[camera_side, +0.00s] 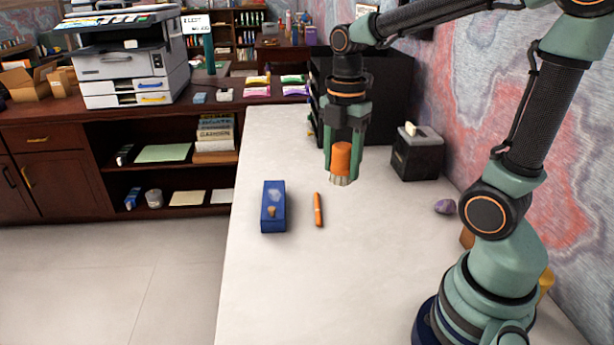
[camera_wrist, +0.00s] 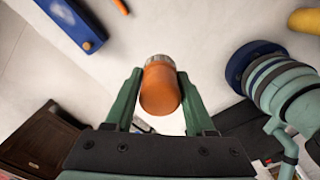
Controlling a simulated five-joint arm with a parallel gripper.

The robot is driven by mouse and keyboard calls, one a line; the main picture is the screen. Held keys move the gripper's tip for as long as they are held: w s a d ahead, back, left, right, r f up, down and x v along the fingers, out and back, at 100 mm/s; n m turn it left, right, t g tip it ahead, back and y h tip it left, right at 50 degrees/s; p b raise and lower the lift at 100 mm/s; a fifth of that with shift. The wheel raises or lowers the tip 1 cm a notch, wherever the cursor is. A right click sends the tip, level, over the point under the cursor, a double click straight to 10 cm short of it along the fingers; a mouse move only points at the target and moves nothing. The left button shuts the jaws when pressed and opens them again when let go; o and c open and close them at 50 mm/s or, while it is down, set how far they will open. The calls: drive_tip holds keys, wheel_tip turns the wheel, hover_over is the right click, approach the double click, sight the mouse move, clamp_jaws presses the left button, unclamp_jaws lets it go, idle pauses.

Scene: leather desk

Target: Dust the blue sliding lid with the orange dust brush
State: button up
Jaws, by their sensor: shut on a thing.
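My gripper (camera_side: 342,157) is shut on the orange dust brush (camera_side: 341,160) and holds it above the white desk top, with its pale bristles pointing down. In the wrist view the brush (camera_wrist: 160,88) sits between the two green fingers of my gripper (camera_wrist: 159,92). The blue sliding lid (camera_side: 273,198) is on a blue box on the desk, to the left of and below the brush in the side view. It has a pale dusty patch and a small tan knob. The box also shows at the top left of the wrist view (camera_wrist: 88,40). The brush is apart from the lid.
An orange marker-like stick (camera_side: 318,210) lies right of the blue box. A black box (camera_side: 417,153) with a pale item on top stands near the wall. A purple stone (camera_side: 445,206) lies at the right edge. The desk (camera_side: 255,285) in front is clear.

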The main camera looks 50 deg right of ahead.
drive_tip(key=w+d+f, duration=0.1)
drive_tip(key=w+f, duration=0.3)
drive_tip(key=w, duration=0.7)
drive_tip(key=w+d+f, duration=0.2)
drive_tip(key=w+f, duration=0.3)
drive_tip(key=w, duration=0.7)
drive_tip(key=shift+s+a+f, duration=0.1)
drive_tip(key=shift+f, duration=1.6)
drive_tip(key=shift+s+f, duration=0.1)
drive_tip(key=shift+f, duration=1.6)
drive_tip(key=shift+s+d+f, duration=0.2)
drive_tip(key=shift+d, duration=0.05)
drive_tip(key=shift+s+d, duration=0.25)
drive_tip(key=shift+w+d, duration=0.25)
drive_tip(key=shift+w, duration=0.05)
drive_tip(key=shift+w+a, duration=0.35)
drive_tip(key=shift+w, duration=0.15)
drive_tip(key=shift+w+d, duration=0.35)
drive_tip(key=shift+d, duration=0.1)
drive_tip(key=shift+s+d, duration=0.2)
drive_tip(key=shift+s, duration=0.1)
drive_tip(key=shift+s+d, duration=0.1)
drive_tip(key=shift+d, duration=0.15)
drive_tip(key=shift+w+d, duration=0.25)
drive_tip(key=shift+w, duration=0.05)
drive_tip(key=shift+w+a, duration=0.5)
wheel_tip(320, 180, up, 8)
